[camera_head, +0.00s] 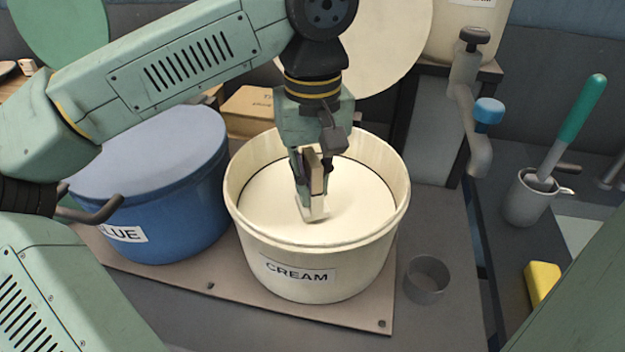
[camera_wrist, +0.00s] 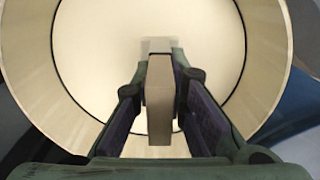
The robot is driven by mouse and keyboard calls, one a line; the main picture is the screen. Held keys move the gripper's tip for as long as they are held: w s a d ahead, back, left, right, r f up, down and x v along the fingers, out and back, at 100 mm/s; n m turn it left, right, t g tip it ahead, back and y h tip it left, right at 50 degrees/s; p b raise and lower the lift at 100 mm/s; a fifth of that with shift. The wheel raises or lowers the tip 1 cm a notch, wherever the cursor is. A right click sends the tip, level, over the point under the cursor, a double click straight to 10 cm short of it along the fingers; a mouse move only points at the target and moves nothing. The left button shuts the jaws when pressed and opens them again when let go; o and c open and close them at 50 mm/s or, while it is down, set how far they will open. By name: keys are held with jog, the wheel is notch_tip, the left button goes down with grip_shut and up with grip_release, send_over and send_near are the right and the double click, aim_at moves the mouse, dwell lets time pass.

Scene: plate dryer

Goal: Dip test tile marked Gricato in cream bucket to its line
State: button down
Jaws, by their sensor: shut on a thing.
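The cream bucket (camera_head: 318,255) stands on a board, labelled CREAM, with pale glaze (camera_head: 355,205) inside below its rim. It fills most of the wrist view (camera_wrist: 85,70). My gripper (camera_head: 309,180) points down inside the bucket's mouth and is shut on a narrow tile (camera_head: 316,172). In the wrist view the tile (camera_wrist: 160,100) sits between the two fingers (camera_wrist: 160,105). A pale foot at the tile's lower end (camera_head: 315,212) is at or just above the glaze; I cannot tell whether it touches. No marking or line on the tile is readable.
A lidded blue bucket (camera_head: 165,205) labelled BLUE stands close on the left. A small grey cup (camera_head: 427,280) is at the cream bucket's right. Behind are a tan box (camera_head: 248,108) and a tap (camera_head: 478,150). A mug with a green-handled tool (camera_head: 525,200) and a yellow sponge (camera_head: 542,283) are farther right.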

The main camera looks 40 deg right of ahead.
aim_at(313, 157)
jog(key=shift+r+p, duration=1.65)
jog(key=shift+r, duration=2.15)
